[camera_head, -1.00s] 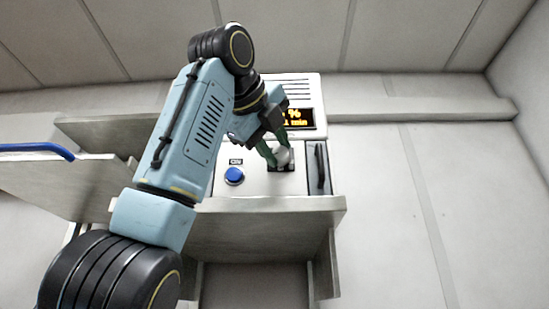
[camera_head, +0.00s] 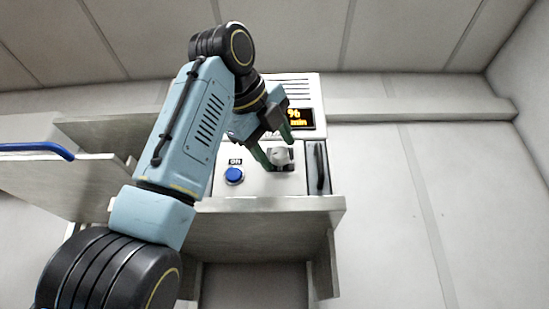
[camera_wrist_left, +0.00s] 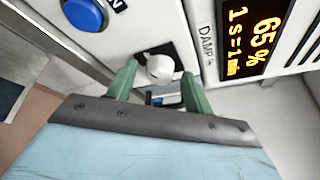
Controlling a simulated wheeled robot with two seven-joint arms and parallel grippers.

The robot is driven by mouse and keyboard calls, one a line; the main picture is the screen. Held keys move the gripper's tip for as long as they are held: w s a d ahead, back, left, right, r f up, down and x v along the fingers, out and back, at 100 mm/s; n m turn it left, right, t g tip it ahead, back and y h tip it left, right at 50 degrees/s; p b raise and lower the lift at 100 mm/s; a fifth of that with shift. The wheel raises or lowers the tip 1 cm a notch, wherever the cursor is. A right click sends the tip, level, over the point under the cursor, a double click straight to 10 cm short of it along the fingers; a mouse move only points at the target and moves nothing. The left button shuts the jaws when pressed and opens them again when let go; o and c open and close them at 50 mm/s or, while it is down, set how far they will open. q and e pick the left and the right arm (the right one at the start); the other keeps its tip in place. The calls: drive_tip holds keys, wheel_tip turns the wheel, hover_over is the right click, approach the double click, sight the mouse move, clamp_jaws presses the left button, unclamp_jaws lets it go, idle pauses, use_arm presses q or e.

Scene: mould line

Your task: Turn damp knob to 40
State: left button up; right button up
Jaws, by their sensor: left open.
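The damp knob (camera_head: 281,157) is a pale round knob on a dark square plate on the front panel. In the left wrist view the knob (camera_wrist_left: 160,68) sits between and just beyond the green fingertips of my left gripper (camera_wrist_left: 158,82), near the label "DAMP %". My left gripper (camera_head: 275,148) is open around or just short of the knob; I cannot tell whether a finger touches it. The display (camera_wrist_left: 250,35) reads "65 %" and "1s=1 min" in the left wrist view. It is partly hidden by my gripper in the head view (camera_head: 300,117). My right gripper is not in view.
A blue button (camera_head: 234,175) marked ON is left of the knob. A dark vertical handle (camera_head: 320,168) is at the right. A grey shelf (camera_head: 270,228) juts out below the panel. A blue bar (camera_head: 40,148) is at the far left.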

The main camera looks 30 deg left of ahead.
use_arm(q)
drive_tip(key=b+v, duration=0.1)
drive_tip(key=v, duration=1.2)
drive_tip(key=shift+s+b, duration=0.2)
drive_tip(key=shift+b, duration=0.15)
